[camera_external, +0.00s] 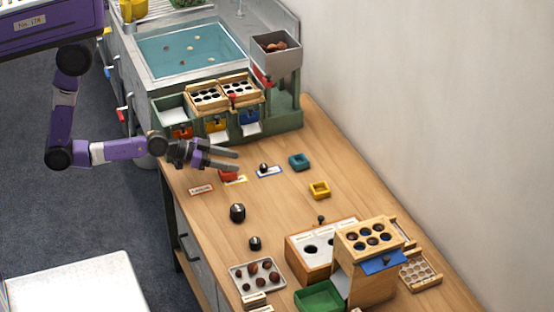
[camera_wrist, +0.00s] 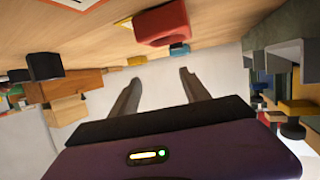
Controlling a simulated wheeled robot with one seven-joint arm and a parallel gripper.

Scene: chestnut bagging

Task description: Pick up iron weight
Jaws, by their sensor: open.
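Dark iron-looking weights stand on the wooden table: a larger one (camera_external: 237,212) near the middle, a smaller one (camera_external: 254,243) in front of it, and a small dark knobbed piece (camera_external: 264,168) on a blue-edged card. I cannot tell which one the task means. My gripper (camera_external: 237,161) is open and empty above the table's left side, over a red block (camera_external: 228,174) and behind the larger weight. In the wrist view my open fingers (camera_wrist: 160,75) have nothing between them. The red block (camera_wrist: 162,24) shows beyond them, and a dark block-like piece (camera_wrist: 44,66) is at left.
A green sorting stand (camera_external: 285,122) is behind. A wooden holed box (camera_external: 365,265), chestnut tray (camera_external: 258,277) and green bin (camera_external: 320,297) stand in front. The table's middle is mostly clear.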

